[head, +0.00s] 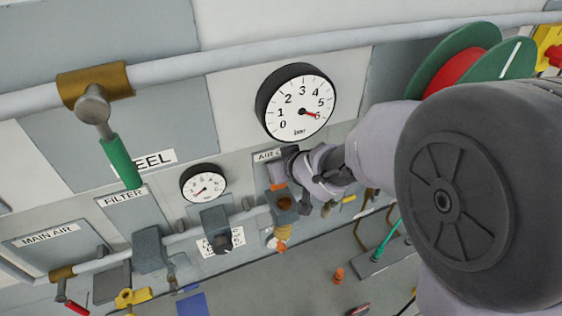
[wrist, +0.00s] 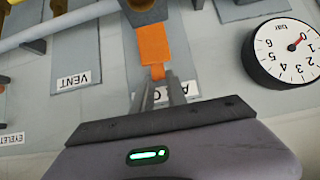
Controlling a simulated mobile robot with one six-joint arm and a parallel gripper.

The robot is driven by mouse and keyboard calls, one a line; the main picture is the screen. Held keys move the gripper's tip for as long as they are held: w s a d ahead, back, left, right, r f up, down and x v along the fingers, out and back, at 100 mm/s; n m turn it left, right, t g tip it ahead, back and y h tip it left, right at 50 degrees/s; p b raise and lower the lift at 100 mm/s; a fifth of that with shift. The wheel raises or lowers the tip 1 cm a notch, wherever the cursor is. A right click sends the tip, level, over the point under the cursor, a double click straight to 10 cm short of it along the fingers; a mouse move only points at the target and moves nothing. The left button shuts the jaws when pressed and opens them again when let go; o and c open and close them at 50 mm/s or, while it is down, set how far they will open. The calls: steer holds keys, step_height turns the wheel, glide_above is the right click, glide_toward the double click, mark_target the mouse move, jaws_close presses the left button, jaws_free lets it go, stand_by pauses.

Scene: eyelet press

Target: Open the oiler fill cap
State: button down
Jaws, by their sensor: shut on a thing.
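In the head view my wrist partly covers this spot, and the fingers are hard to make out.
A large pressure gauge (head: 298,104) is just above my wrist; a smaller gauge (head: 203,185) is to the left. A horizontal pipe (head: 170,70) crosses above, with a green-handled valve (head: 119,160). A filter unit (head: 148,250) and a dark-knobbed regulator (head: 217,225) stand left of the oiler.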

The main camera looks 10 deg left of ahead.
steer(key=shift+w+r, duration=0.1)
steer(key=shift+r, duration=0.05)
steer(key=c, duration=1.3)
jaws_free()
steer(key=shift+a, duration=0.1)
steer(key=p+v, duration=0.4)
steer(key=v, duration=1.3)
steer(key=shift+s, duration=0.2)
